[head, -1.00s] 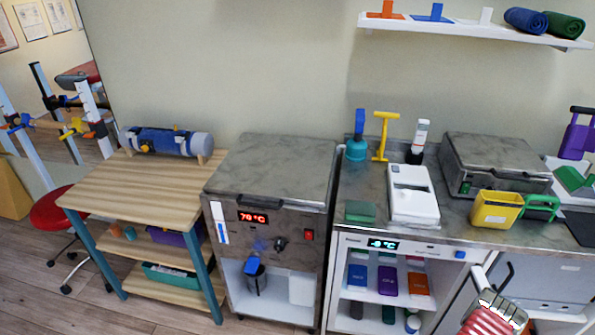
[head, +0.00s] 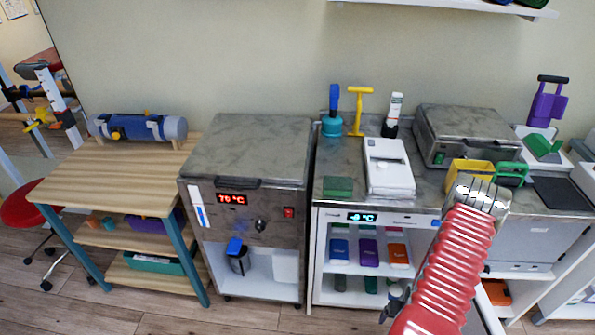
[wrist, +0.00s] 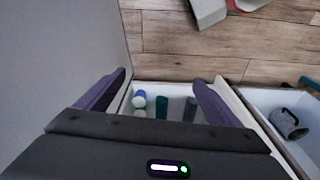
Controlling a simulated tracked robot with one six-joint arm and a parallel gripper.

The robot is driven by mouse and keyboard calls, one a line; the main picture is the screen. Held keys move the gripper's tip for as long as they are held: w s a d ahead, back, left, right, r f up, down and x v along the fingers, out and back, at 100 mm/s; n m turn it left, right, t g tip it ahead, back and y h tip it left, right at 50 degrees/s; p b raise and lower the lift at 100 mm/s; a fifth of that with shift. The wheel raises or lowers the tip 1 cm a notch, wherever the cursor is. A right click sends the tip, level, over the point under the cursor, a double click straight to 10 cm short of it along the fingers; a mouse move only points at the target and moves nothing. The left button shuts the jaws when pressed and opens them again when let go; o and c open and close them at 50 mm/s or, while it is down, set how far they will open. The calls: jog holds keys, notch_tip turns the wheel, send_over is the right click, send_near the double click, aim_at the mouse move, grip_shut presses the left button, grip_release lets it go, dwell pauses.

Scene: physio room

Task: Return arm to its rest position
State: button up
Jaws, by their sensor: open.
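My arm shows in the head view as a red ribbed sleeve with a pale grey jointed part at its top, in front of the right end of the counter (head: 350,205). My gripper (wrist: 160,88) shows in the wrist view with its two purple fingers wide apart and nothing between them. Below the fingers is an open white compartment holding several small bottles and dark blocks (wrist: 162,106). I cannot clearly make out the gripper in the head view.
A cold cabinet (head: 318,245) holds coloured packs under the counter. Left of it stand a heating unit (head: 250,150) and a wooden shelf table (head: 95,185). A yellow bin (head: 462,170) is close behind my arm.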

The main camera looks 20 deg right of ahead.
jog(key=w+a+r+g, duration=0.15)
jog(key=a+r, duration=0.25)
jog(key=r, duration=0.7)
jog(key=w+a+r+n, duration=0.1)
jog(key=w+a+r, duration=0.25)
jog(key=r, duration=0.65)
jog(key=w+a+r+g, duration=0.15)
jog(key=a+r, duration=0.25)
jog(key=r, duration=0.7)
jog(key=s+a+r+n+t, duration=0.2)
jog(key=a+r+n+t, duration=0.4)
jog(key=a+r, duration=2)
notch_tip(320, 180, up, 3)
jog(key=shift+a+f+t+y, duration=0.1)
jog(key=shift+a+t+y, duration=0.3)
jog(key=shift+t, duration=0.3)
jog(key=shift+c, duration=0.6)
